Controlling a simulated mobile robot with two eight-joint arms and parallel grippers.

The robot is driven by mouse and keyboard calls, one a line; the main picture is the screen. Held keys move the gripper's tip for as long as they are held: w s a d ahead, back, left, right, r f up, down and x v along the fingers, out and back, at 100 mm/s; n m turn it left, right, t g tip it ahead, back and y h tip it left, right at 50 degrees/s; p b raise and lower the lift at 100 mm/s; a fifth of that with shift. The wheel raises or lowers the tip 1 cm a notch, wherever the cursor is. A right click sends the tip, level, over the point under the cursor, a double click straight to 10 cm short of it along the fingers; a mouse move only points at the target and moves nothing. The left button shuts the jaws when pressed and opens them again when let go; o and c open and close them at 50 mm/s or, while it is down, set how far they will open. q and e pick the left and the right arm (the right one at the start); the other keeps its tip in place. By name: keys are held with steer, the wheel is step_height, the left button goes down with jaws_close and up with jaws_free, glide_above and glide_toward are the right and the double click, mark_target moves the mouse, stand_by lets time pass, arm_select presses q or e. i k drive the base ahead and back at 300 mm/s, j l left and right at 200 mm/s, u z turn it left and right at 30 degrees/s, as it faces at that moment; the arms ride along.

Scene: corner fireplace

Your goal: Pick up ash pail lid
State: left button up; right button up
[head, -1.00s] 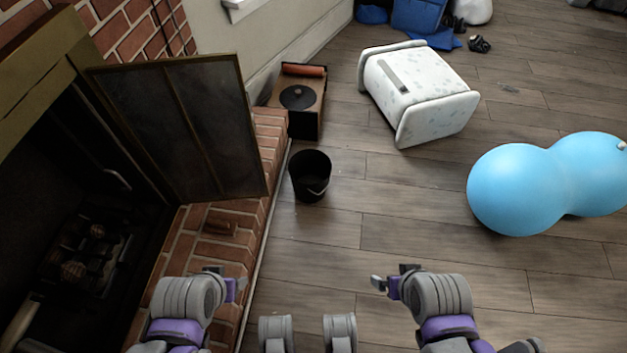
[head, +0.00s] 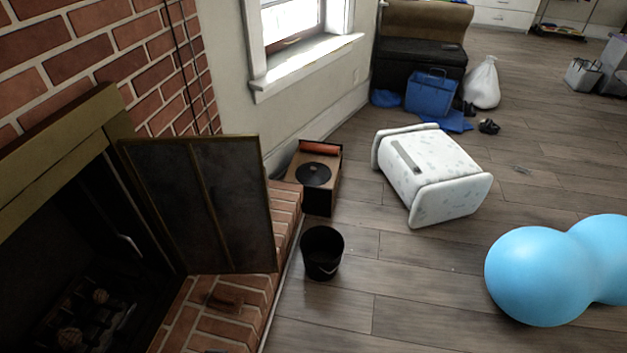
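A round black disc with a small knob, which looks like the ash pail lid (head: 313,174), lies flat on top of a brown wooden box (head: 321,197) beside the hearth, below the window. The black ash pail (head: 322,254) stands upright and open on the floor in front of the box, with a thin handle showing. The lid is apart from the pail. Neither of my grippers shows in the current head view.
A brick hearth (head: 222,318) and a dark folding screen (head: 215,205) are on the left. A reddish roll (head: 320,147) lies behind the lid. A white patterned container (head: 432,172) lies tipped to the right. A blue peanut-shaped ball (head: 540,275) rests at right. Floor between is clear.

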mark_target(311, 174)
steer(key=i+l, duration=0.35)
steer(key=i, duration=0.15)
steer(key=i+l, duration=0.35)
steer(key=i, duration=0.15)
steer(key=i+l+z, duration=0.1)
steer(key=i+l, duration=0.2)
steer(key=i, duration=0.2)
steer(key=i+l, duration=0.3)
steer(key=i, duration=0.25)
steer(key=i+l, duration=0.3)
steer(key=i, duration=0.2)
steer(key=l+z, duration=0.05)
